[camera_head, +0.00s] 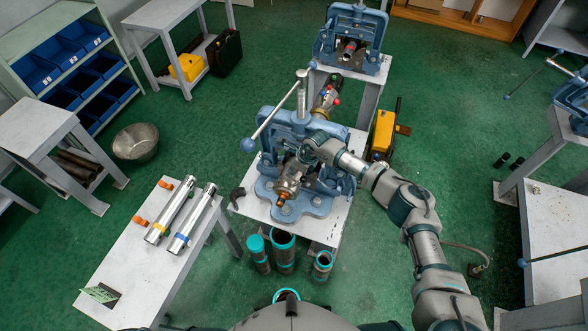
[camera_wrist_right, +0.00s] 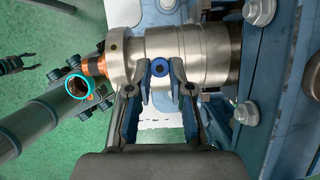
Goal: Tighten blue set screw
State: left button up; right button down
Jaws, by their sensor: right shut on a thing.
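The blue set screw (camera_wrist_right: 160,68) has a dark socket in its middle and sits on the side of a silver metal fitting (camera_wrist_right: 208,55). In the head view the fitting (camera_head: 290,179) lies in the blue pipe vise (camera_head: 284,208), with a copper-coloured end toward me. My right gripper (camera_wrist_right: 160,78) has its two fingers on either side of the blue screw, shut on it. In the head view my right gripper (camera_head: 308,152) reaches the fitting from the right; the screw is hidden there.
The vise handle (camera_head: 270,124) slants up over the fitting's left side. The vise frame (camera_wrist_right: 272,90) stands close on the right in the wrist view. Teal-ended pipes (camera_head: 283,246) stand below the vise table. A side table (camera_head: 130,248) holds two silver tubes (camera_head: 173,210).

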jog(key=shift+w+a+r, duration=0.15)
jog(key=shift+a+r, duration=0.05)
jog(key=shift+r, duration=0.1)
jog(key=c, duration=1.3)
grip_release()
jog(key=shift+o, duration=1.2)
jog(key=shift+f, duration=0.1)
jog(key=shift+w+a+f, duration=0.1)
jog(key=shift+a, duration=0.05)
jog(key=v, duration=1.2)
jog(key=shift+a+f, duration=0.1)
jog(key=shift+a, duration=0.05)
